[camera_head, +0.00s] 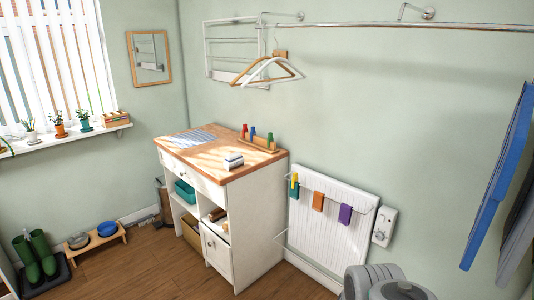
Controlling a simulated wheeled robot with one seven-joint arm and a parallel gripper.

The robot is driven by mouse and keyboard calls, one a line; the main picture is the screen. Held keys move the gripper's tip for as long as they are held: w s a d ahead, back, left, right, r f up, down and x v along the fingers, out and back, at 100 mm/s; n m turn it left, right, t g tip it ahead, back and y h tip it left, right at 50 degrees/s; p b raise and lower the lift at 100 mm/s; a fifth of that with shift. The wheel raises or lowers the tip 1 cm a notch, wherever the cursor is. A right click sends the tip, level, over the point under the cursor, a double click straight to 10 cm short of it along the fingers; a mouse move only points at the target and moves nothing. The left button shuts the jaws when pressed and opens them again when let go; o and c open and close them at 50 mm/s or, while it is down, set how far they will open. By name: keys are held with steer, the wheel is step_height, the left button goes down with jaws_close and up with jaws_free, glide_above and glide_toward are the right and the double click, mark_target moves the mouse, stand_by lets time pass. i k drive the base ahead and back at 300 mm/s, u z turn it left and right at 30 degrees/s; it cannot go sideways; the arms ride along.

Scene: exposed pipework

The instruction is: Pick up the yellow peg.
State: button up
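A small yellow piece (294,179), which looks like the yellow peg, is at the left end of the white radiator (330,230), right of the cabinet. It is upright, right beside a small green or teal piece (296,191); whether they touch is too small to tell. My gripper is not in view; only grey parts of my own body show at the bottom right.
The white cabinet (246,222) with a wooden top stands left of the radiator. An orange piece (318,201) and a purple piece (345,214) hang on the radiator's front rail. Wooden floor (140,270) is clear in front.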

mark_target(295, 179)
steer(key=u, duration=0.55)
steer(key=i, duration=2.85)
steer(key=z, duration=0.3)
